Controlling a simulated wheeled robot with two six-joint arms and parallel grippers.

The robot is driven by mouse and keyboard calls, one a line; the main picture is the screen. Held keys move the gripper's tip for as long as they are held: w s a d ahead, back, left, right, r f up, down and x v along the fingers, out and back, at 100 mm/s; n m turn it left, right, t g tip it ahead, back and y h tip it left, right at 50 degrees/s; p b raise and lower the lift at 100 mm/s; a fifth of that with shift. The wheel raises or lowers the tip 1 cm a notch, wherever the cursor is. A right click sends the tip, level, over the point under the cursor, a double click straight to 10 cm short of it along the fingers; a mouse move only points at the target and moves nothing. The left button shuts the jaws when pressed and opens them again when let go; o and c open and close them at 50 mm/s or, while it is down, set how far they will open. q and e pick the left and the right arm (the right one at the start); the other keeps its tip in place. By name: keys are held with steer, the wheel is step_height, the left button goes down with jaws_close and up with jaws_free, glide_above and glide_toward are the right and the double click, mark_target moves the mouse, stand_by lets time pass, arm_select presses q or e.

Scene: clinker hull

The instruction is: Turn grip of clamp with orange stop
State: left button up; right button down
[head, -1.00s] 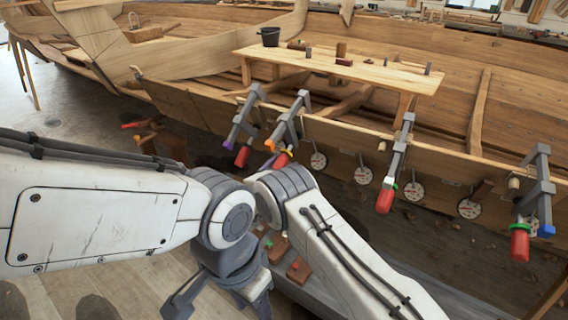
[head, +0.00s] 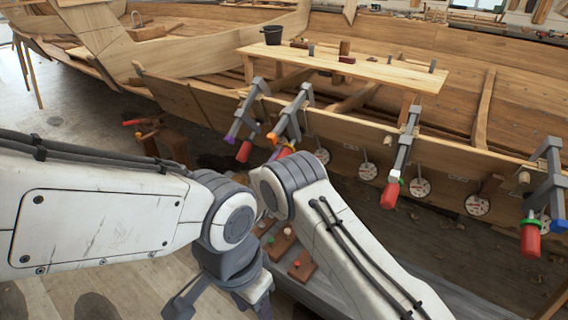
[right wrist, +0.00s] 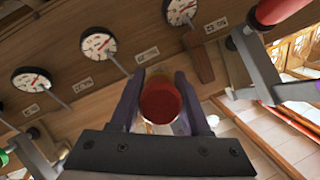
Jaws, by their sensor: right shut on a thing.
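The clamp with the orange stop (head: 272,137) is second from left on the hull's plank edge. In the head view its red grip (head: 284,152) shows only in part behind my right arm. The right wrist view shows the red grip (right wrist: 161,104) end-on between the two fingers of my right gripper (right wrist: 159,82), which is shut on it. In the head view my right gripper is hidden behind my arm. My left wrist hangs low at the bottom of the head view; its fingertips are cut off by the frame edge.
The purple-stop clamp (head: 238,118) stands close on the left. The green-stop clamp (head: 402,160) and blue-stop clamp (head: 545,190) are to the right. Round dials (head: 368,171) line the hull below the edge. A plank bench (head: 370,68) with a dark bucket (head: 272,35) stands behind.

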steer(key=shift+m+t+y+b, duration=0.35)
steer(key=shift+m+b, duration=0.35)
steer(key=shift+b, duration=0.25)
steer(key=shift+c, duration=1.9)
jaws_free()
steer(key=shift+s+a, duration=0.1)
steer(key=shift+s, duration=0.05)
steer(key=v, duration=1)
steer(key=shift+b, duration=0.45)
steer(key=shift+s, duration=0.1)
